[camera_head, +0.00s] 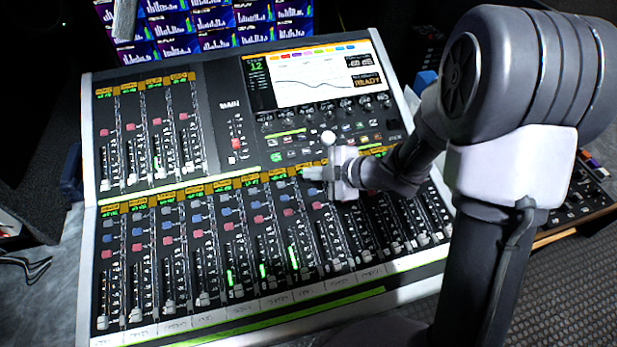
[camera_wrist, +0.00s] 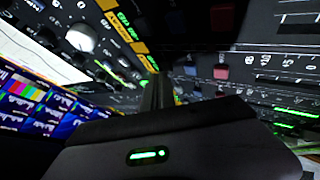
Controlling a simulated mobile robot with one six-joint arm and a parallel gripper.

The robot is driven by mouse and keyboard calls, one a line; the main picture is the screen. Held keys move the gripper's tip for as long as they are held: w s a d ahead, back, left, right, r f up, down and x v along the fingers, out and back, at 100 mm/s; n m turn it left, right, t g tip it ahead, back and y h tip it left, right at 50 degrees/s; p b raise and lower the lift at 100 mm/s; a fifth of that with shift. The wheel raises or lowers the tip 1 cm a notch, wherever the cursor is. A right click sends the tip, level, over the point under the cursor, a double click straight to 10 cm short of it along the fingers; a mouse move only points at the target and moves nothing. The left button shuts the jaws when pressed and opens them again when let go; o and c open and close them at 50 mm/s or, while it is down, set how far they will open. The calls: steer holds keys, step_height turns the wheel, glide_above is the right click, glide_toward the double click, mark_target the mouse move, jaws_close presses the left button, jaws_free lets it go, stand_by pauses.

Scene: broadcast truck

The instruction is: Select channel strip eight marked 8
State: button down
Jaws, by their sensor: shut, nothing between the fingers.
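The mixing console (camera_head: 91,240) fills the middle of the head view, with a long lower row of channel strips (camera_head: 262,245). Each strip has an orange label on top, coloured buttons and a fader. The strip numbers are too small to read, so I cannot tell the strip marked 8 by its mark. My gripper (camera_head: 310,173) is shut and empty, its fingers pointing left over the top of the lower row, right of centre. In the wrist view the dark fingers (camera_wrist: 158,92) are close to the panel, near a red button (camera_wrist: 221,72) and a blue button (camera_wrist: 190,70). Contact cannot be told.
A lit display (camera_head: 318,78) and knobs stand above the right half of the row. A shorter bank of faders (camera_head: 150,135) is at the upper left. Monitors (camera_head: 215,25) stand behind. My arm covers part of the right-hand strips.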

mark_target(314, 186)
steer(key=shift+f, duration=0.25)
stand_by(0.5)
steer(key=shift+s+r+p, duration=0.1)
steer(key=shift+r+p, duration=0.6)
steer(key=shift+r, duration=0.15)
steer(key=shift+r, duration=0.1)
steer(key=r+p, duration=0.4)
steer(key=shift+s+d+r, duration=0.1)
steer(key=shift+s+r, duration=0.2)
steer(key=shift+r, duration=0.05)
